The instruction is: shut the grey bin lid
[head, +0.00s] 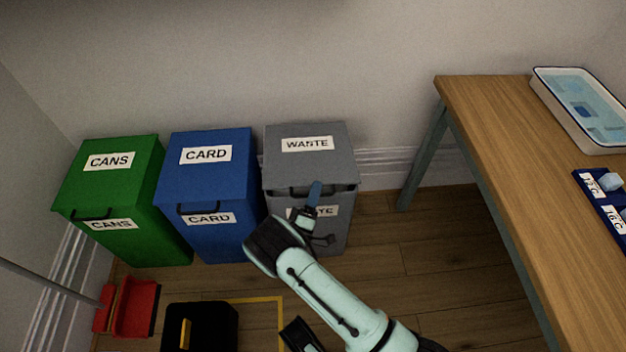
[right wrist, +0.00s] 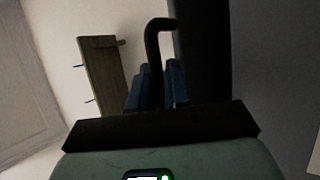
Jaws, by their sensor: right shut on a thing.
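The grey bin (head: 338,232), labelled WASTE, stands at the right end of a row of bins against the wall. Its grey lid (head: 310,164) lies down or almost down on it; a dark line shows under the front edge, and I cannot tell whether a small gap is left. My right gripper (head: 314,192) is at the front edge of the lid, covering part of the handle and front label. In the right wrist view its blue fingers (right wrist: 157,85) are shut on the black lid handle (right wrist: 157,42).
A blue CARD bin (head: 207,168) and a green CANS bin (head: 110,172) stand to the left, lids down. A wooden table (head: 500,150) is at the right. A red dustpan (head: 135,305) and a black box (head: 200,325) are on the floor. Bare floor lies between bins and table.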

